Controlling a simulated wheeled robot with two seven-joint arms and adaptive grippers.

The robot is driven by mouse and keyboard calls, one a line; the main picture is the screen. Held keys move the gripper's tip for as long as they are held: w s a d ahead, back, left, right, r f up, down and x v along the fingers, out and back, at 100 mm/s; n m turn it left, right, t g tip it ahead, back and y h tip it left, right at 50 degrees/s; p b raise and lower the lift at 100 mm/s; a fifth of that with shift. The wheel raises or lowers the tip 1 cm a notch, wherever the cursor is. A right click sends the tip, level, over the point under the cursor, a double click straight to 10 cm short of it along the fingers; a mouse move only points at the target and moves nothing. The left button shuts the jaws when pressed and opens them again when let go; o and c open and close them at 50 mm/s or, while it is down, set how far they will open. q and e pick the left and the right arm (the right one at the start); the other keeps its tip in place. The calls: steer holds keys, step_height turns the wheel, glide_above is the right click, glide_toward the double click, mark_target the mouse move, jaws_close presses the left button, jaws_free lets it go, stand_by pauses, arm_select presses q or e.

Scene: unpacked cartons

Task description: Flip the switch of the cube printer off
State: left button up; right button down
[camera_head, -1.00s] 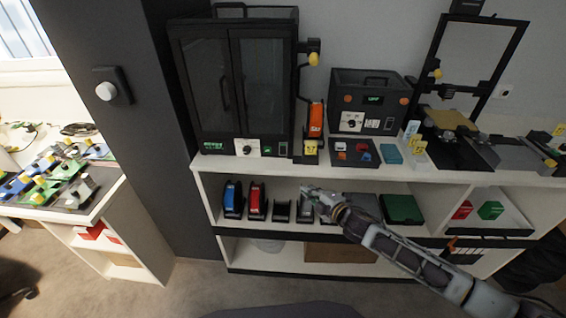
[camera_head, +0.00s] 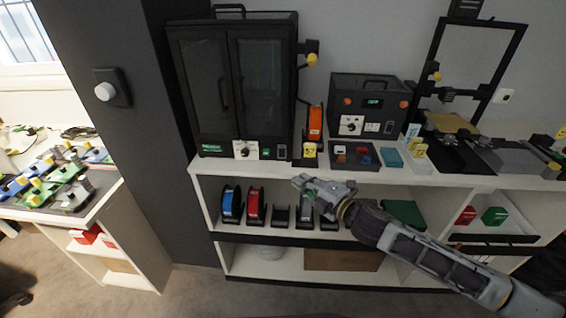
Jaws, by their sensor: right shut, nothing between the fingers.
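The boxy black printer (camera_head: 232,85) with two dark glass doors stands at the left of the white shelf top; it looks like the cube printer. Its lower front carries a white dial panel (camera_head: 245,149), a small green-lit part (camera_head: 266,153) and a small dark switch (camera_head: 282,151). The switch position is too small to tell. My right gripper (camera_head: 301,186) is shut and empty, in front of the shelf, below and slightly right of the switch, apart from the printer. My left gripper is not in view.
A smaller black box (camera_head: 368,103) with a dial and an open-frame printer (camera_head: 478,75) stand to the right. An orange-and-yellow item (camera_head: 310,150) and a parts tray (camera_head: 355,153) sit near the shelf edge. Blue and red spools (camera_head: 255,205) stand on the shelf below.

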mark_target(282, 153)
steer(key=shift+w, duration=0.1)
steer(key=shift+w+d+x, duration=0.25)
steer(key=shift+d+x, duration=0.05)
steer(key=shift+x, duration=1.75)
steer(key=shift+w+d+x, duration=0.2)
steer(key=shift+d+x, duration=0.1)
steer(key=shift+x, duration=1.7)
steer(key=shift+w+d+x, duration=0.25)
steer(key=shift+d+x, duration=0.05)
steer(key=shift+x, duration=1.75)
steer(key=shift+w+f, duration=0.15)
steer(key=shift+w, duration=0.15)
